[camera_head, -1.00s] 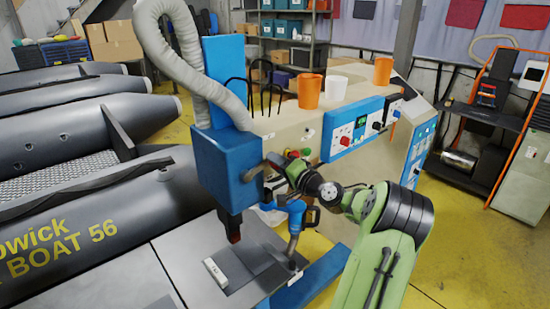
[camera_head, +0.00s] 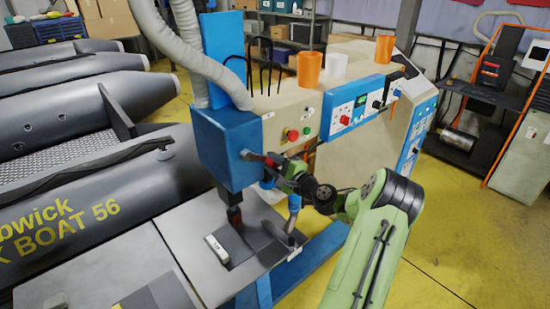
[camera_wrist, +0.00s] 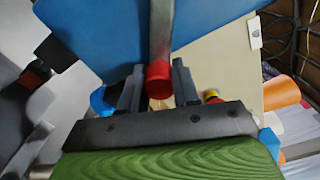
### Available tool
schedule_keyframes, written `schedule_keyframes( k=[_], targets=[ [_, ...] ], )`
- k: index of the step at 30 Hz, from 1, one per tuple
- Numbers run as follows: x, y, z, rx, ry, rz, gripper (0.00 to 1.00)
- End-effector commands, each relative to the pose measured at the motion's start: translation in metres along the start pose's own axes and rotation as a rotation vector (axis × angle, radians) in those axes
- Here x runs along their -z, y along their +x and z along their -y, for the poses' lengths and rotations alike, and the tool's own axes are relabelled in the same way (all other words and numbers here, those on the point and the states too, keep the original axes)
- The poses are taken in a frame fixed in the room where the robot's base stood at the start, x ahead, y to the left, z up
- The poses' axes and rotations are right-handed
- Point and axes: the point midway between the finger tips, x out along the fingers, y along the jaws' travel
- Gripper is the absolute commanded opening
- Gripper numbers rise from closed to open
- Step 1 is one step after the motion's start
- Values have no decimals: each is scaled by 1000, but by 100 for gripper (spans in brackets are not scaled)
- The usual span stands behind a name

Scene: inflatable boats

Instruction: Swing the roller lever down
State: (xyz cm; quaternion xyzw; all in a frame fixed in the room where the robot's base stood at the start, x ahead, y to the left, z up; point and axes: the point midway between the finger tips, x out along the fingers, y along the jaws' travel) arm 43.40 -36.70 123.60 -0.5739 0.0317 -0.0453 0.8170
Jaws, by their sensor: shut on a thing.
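The roller lever (camera_head: 255,157) is a grey metal bar on the side of the blue machine head (camera_head: 225,150). It slopes slightly down to the right towards my gripper. In the wrist view the lever (camera_wrist: 161,35) ends in a red knob (camera_wrist: 158,80) between my two fingers. My gripper (camera_head: 277,162) is shut on the lever at this knob; the wrist view shows the gripper (camera_wrist: 157,85) too. The dark roller part with a red tip (camera_head: 235,216) hangs below the head, above the grey work table (camera_head: 205,285).
Grey boats (camera_head: 80,200) lie left.

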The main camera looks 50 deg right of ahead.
Motion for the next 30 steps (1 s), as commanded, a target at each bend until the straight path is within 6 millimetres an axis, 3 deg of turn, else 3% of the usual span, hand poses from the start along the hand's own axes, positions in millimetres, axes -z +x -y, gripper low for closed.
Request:
schedule_keyframes(
  k=[20, 21, 25, 30],
  targets=[
    [0, 0, -8, -6, 60, -2, 0],
    [0, 0, -8, -6, 60, -2, 37],
    [-1, 0, -7, -4, 58, -2, 57],
    [-1, 0, -6, -2, 56, -1, 57]
  ],
)
